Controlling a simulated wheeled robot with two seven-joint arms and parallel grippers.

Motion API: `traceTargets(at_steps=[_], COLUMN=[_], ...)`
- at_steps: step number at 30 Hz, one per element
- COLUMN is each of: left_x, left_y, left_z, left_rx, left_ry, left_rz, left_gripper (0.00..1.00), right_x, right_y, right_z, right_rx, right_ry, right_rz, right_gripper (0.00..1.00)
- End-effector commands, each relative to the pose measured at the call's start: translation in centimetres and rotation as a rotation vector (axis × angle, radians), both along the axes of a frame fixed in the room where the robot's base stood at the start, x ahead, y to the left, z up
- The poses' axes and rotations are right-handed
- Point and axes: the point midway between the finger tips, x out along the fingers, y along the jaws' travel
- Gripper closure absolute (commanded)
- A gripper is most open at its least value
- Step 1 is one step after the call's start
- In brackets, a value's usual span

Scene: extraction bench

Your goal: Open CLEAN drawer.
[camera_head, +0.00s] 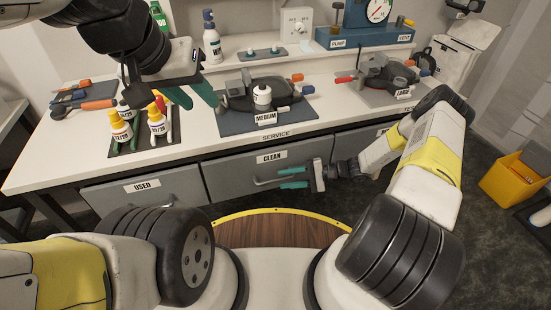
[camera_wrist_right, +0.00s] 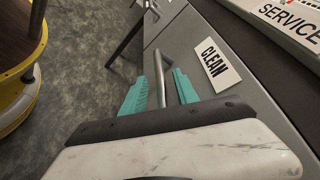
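The CLEAN drawer (camera_head: 228,168) is the grey middle drawer under the bench. Its front looks flush with the bench, so it appears closed. Its bar handle (camera_head: 262,183) sticks out below the CLEAN label; the handle (camera_wrist_right: 162,66) also shows in the right wrist view. My right gripper (camera_head: 280,179) is at the right part of this handle. In the right wrist view its teal fingers (camera_wrist_right: 158,75) are apart, with the bar between them; contact cannot be told. My left gripper (camera_head: 197,98) is open and empty above the bench, near the yellow-capped bottles.
The USED drawer (camera_head: 150,190) is to the left, and another drawer (camera_head: 358,142) is to the right. A MEDIUM mat (camera_head: 240,121) holds a dark pan. A yellow bin (camera_head: 512,182) stands on the floor at right.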

Motion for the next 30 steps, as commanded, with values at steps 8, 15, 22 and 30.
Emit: traceTargets(at_steps=[8, 15, 22, 30], left_x=[0.0, 0.0, 0.0, 0.0], left_y=[0.0, 0.0, 0.0, 0.0], left_z=[0.0, 0.0, 0.0, 0.0], left_rx=[0.000, 0.000, 0.000, 0.000], left_ry=[0.000, 0.000, 0.000, 0.000], left_rz=[0.000, 0.000, 0.000, 0.000], left_gripper=[0.64, 0.64, 0.64, 0.64], right_x=[0.0, 0.1, 0.0, 0.0], right_y=[3.7, 4.3, 4.2, 4.2], right_z=[-0.8, -0.9, -0.9, -0.9], right_rx=[0.000, -0.001, 0.000, -0.001], right_ry=[-0.001, 0.000, 0.000, 0.000], right_rz=[0.002, 0.001, 0.001, 0.002], right_gripper=[0.64, 0.64, 0.85, 1.00])
